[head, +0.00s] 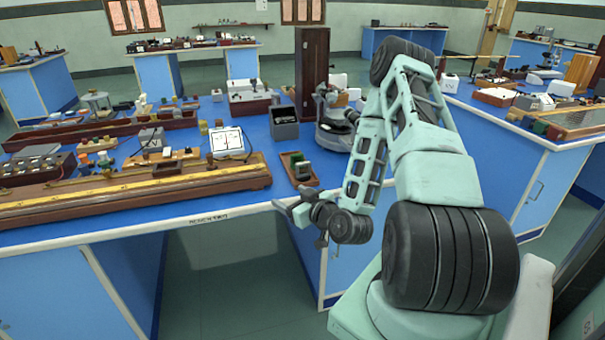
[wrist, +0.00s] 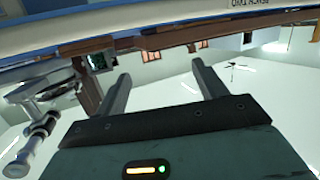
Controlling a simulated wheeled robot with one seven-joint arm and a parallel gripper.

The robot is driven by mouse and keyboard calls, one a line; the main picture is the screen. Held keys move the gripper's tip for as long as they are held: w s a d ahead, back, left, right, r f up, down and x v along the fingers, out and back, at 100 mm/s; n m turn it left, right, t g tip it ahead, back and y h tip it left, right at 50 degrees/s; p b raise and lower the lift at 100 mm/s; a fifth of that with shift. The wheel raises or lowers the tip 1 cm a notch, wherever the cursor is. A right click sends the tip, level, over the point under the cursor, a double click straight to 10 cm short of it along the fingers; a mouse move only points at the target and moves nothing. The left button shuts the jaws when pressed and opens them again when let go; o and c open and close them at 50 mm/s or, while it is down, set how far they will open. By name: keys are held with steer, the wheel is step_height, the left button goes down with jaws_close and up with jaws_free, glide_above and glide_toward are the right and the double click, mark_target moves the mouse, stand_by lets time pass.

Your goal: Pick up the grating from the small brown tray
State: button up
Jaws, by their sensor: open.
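The small brown tray (head: 310,182) lies near the front edge of the blue bench in the head view. A small upright dark green piece with a pale part, which looks like the grating (head: 302,169), stands in it. My gripper (head: 293,200) is just in front of the bench edge, on the near side of the tray and apart from it. In the wrist view my gripper (wrist: 161,70) has its two fingers spread with nothing between them.
A long wooden rail with a yellow scale (head: 130,183) lies left of the tray. A dark grey open box (head: 285,130) and a round dark-based instrument (head: 335,137) stand behind it. A white-faced meter (head: 227,141) stands to the left. The floor before the bench is clear.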

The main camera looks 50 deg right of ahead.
steer(key=s+d+m+h, duration=0.4)
steer(key=s+d+h, duration=0.2)
steer(key=d, duration=0.1)
steer(key=b, duration=1.2)
glide_toward(304, 165)
steer(key=p+x, duration=0.1)
steer(key=x, duration=0.3)
steer(key=shift+w+d, duration=0.3)
steer(key=shift+p+x, duration=0.6)
steer(key=shift+x, duration=2.4)
steer(key=shift+a, duration=0.1)
steer(key=shift+c, duration=0.3)
steer(key=c, duration=1)
steer(key=shift+c, duration=0.2)
steer(key=shift+r, duration=0.1)
